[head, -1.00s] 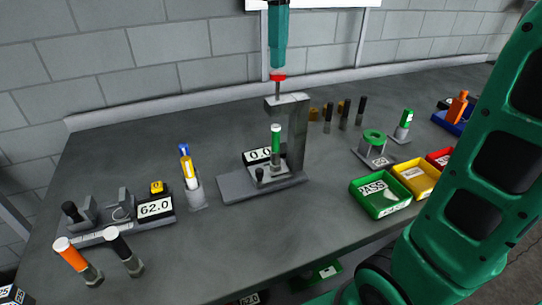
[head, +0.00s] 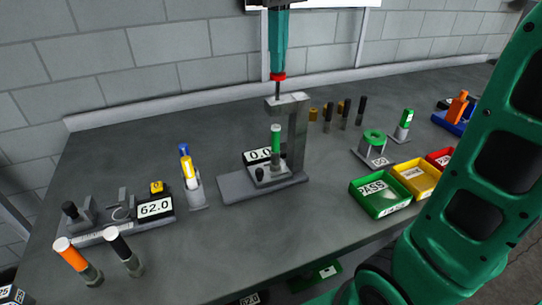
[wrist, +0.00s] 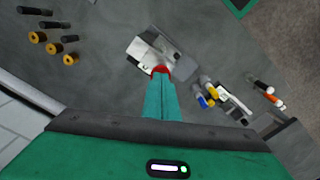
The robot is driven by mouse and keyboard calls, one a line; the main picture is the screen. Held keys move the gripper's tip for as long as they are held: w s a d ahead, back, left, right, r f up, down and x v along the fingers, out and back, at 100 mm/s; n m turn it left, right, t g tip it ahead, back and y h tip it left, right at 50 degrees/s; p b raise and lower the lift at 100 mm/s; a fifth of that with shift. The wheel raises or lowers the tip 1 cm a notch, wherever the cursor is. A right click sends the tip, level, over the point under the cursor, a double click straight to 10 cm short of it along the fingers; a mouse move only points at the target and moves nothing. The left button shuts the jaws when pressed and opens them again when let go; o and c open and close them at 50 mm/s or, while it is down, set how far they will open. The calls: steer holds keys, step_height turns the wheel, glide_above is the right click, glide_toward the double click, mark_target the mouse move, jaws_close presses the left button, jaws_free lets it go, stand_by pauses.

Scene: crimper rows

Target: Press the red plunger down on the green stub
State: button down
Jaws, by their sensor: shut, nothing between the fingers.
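The red plunger (head: 278,77) is a red knob on a thin rod at the top of a grey press stand (head: 297,135). The green stub (head: 275,138), with a white top, stands upright on the stand's base below the arm. A gap shows between the overhanging arm and the stub. My gripper (head: 278,69) is shut and empty, its teal fingers pointing down right over the red knob; they seem to meet it, but contact is not certain. In the wrist view the red knob (wrist: 160,70) shows just past the fingertips.
A display reading 0.0 (head: 258,156) stands behind the stub. Left are a blue-and-yellow tool (head: 188,170) and a gauge reading 62.0 (head: 155,208). Right are a green PASS tray (head: 380,208) and a yellow tray (head: 416,192). Several dark pegs (head: 345,115) stand behind.

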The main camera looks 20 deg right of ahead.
steer(key=shift+f, duration=1.6)
steer(key=shift+r, duration=4.5)
steer(key=s+d+f+m, duration=0.4)
steer(key=s+f, duration=0.3)
steer(key=f, duration=0.3)
steer(key=s+d+f+m, duration=0.4)
steer(key=s+d+f, duration=0.3)
steer(key=s+f, duration=0.1)
steer(key=s+d+f+m, duration=0.4)
steer(key=s+f, duration=0.4)
steer(key=f, duration=0.3)
steer(key=shift+s+d+f, duration=0.15)
steer(key=shift+d+f, duration=0.05)
steer(key=shift+d, duration=0.25)
steer(key=shift+s+d+f, duration=0.1)
steer(key=shift+d+f, duration=0.05)
steer(key=shift+d, duration=0.25)
